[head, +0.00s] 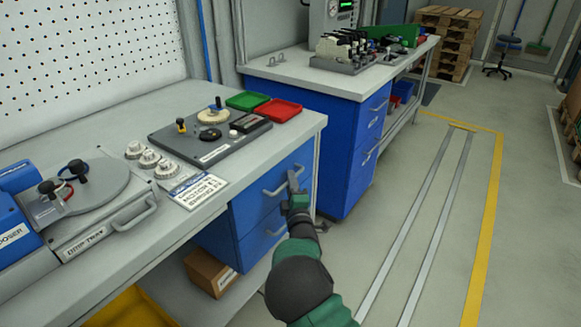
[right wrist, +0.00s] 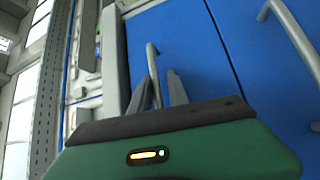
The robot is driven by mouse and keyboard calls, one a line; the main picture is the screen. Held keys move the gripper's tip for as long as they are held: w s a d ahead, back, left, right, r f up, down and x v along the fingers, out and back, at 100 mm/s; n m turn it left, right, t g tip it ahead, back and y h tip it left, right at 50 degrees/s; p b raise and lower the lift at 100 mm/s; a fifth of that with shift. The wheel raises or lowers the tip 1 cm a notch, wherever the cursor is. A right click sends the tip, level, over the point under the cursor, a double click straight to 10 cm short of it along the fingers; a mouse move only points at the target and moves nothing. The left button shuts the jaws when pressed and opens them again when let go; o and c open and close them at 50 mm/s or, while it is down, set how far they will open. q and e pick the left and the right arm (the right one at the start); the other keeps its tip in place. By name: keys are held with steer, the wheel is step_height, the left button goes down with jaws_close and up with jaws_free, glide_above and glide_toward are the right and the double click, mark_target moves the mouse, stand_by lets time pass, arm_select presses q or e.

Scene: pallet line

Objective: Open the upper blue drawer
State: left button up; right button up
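The upper blue drawer (head: 252,208) is in the cabinet under the near workbench, and its front looks flush. Its grey bar handle (head: 272,191) is near the top of the front. My right gripper (head: 293,181) is at the right part of this handle. In the right wrist view the handle (right wrist: 152,62) runs down between the two fingers (right wrist: 160,88). The fingers stand apart, with the bar nearer the left one; I see no firm grip. The upper drawer front (right wrist: 180,45) fills the middle of that view. My left gripper is not in view.
A lower blue drawer (head: 258,242) with its own handle (right wrist: 295,40) lies below. The workbench top (head: 300,122) overhangs the drawers. A second blue cabinet (head: 335,150) stands close behind. A cardboard box (head: 208,272) sits on the lower shelf. The floor to the right is clear.

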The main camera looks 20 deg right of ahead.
steer(key=shift+w, duration=0.3)
steer(key=shift+r, duration=0.2)
steer(key=shift+s+r, duration=0.1)
steer(key=shift+s, duration=0.1)
steer(key=shift+c, duration=0.7)
jaws_close()
steer(key=shift+f, duration=0.2)
